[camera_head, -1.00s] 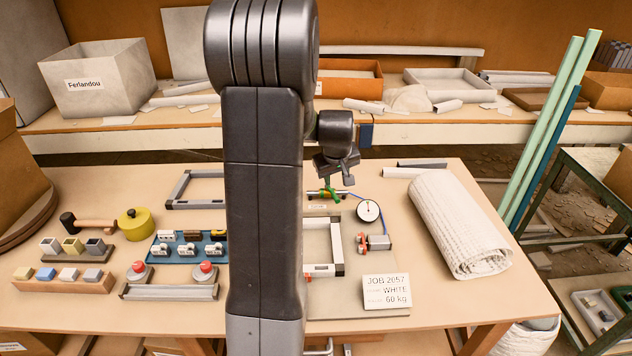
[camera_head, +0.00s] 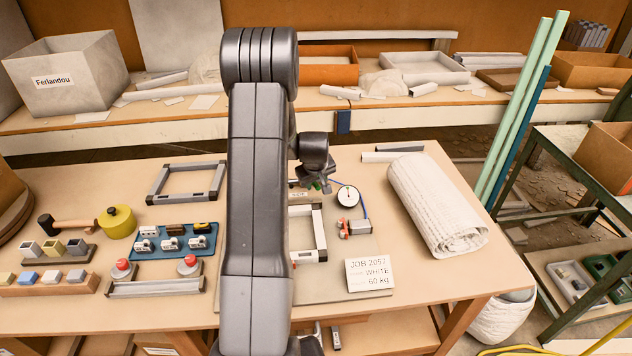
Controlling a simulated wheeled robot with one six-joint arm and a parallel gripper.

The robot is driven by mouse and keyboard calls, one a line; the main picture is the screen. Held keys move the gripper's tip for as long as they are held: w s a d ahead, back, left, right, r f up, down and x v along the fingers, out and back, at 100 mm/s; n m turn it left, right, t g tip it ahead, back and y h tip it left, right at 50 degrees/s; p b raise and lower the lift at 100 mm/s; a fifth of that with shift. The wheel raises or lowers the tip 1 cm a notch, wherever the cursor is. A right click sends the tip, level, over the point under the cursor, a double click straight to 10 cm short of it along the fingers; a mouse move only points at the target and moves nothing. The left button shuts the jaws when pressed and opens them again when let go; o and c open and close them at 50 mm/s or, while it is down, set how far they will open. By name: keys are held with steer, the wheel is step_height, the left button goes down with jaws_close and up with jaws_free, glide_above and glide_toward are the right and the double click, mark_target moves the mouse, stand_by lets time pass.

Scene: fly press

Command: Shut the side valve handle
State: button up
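The valve's green handle (camera_head: 316,186) shows only as a small patch at the back of the grey press base plate. My gripper (camera_head: 323,184) is right over the valve and hides most of it. I cannot tell whether the fingers touch the handle, how the handle is turned, or whether the fingers are open. A round white gauge (camera_head: 347,196) with a blue hose stands just right of the valve. My own arm hides the left part of the press area.
A small red-and-grey unit (camera_head: 354,227) and a job card (camera_head: 369,273) stand right of the press frame (camera_head: 320,235). A white towel roll (camera_head: 437,205) lies farther right. A blue tray of parts (camera_head: 174,242) is left of my arm.

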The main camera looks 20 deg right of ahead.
steer(key=shift+w+f, duration=0.2)
steer(key=shift+f, duration=0.3)
jaws_close()
